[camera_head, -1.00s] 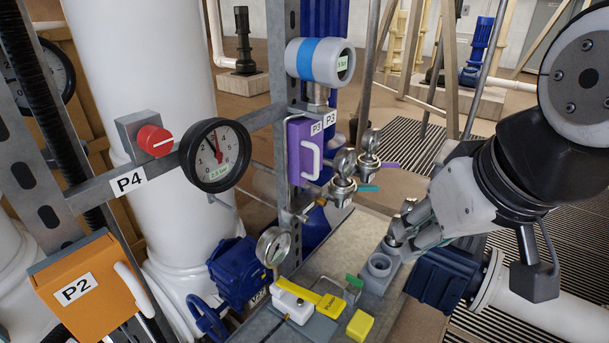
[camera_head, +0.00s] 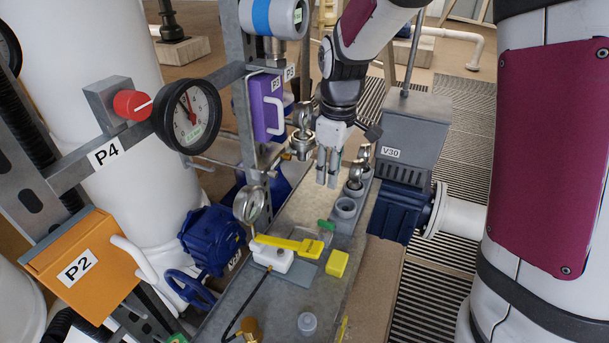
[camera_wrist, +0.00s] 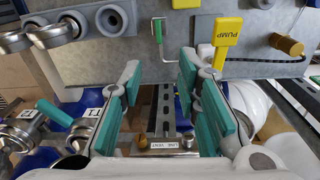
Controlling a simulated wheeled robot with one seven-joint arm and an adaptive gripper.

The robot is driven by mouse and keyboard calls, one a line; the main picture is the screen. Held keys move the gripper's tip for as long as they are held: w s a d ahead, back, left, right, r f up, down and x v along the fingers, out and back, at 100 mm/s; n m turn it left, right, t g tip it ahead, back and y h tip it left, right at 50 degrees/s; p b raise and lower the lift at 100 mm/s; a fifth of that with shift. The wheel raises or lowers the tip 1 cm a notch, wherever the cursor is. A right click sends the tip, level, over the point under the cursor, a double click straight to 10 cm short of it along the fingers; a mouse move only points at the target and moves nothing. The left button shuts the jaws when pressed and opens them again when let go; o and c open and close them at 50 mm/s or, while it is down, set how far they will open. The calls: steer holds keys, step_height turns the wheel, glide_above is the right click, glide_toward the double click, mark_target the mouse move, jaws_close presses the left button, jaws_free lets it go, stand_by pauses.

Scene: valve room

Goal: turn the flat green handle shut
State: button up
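My gripper (camera_head: 327,183) points down above the bench, beside the upright valves. In the wrist view my gripper (camera_wrist: 160,74) is open, with a wide empty gap between its teal-padded fingers. A flat blue-green handle (camera_wrist: 55,112) shows at the left of the wrist view on a metal valve with a small white tag, outside the fingers. A second green piece (camera_wrist: 158,30), on a bent metal rod, lies on the bench near the top of that view. It shows in the head view (camera_head: 327,225) too. I cannot tell the blue-green handle in the head view.
A yellow PUMP handle (camera_head: 288,243) on a white block, a yellow block (camera_head: 337,263) and a grey socket (camera_head: 345,208) are on the bench. A purple P3 box (camera_head: 266,105) and round gauge (camera_head: 187,116) stand left. The grey V30 box (camera_head: 405,150) stands right.

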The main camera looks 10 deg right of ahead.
mark_target(326, 222)
steer(key=shift+n+g, duration=0.3)
steer(key=shift+n, duration=0.2)
steer(key=f, duration=0.6)
steer(key=f+p, duration=0.1)
steer(key=f, duration=0.4)
steer(key=w+f+p, duration=0.1)
steer(key=f, duration=0.5)
steer(key=shift+w+f, duration=0.1)
steer(key=shift+f, duration=0.2)
steer(key=shift+c, duration=0.2)
jaws_close()
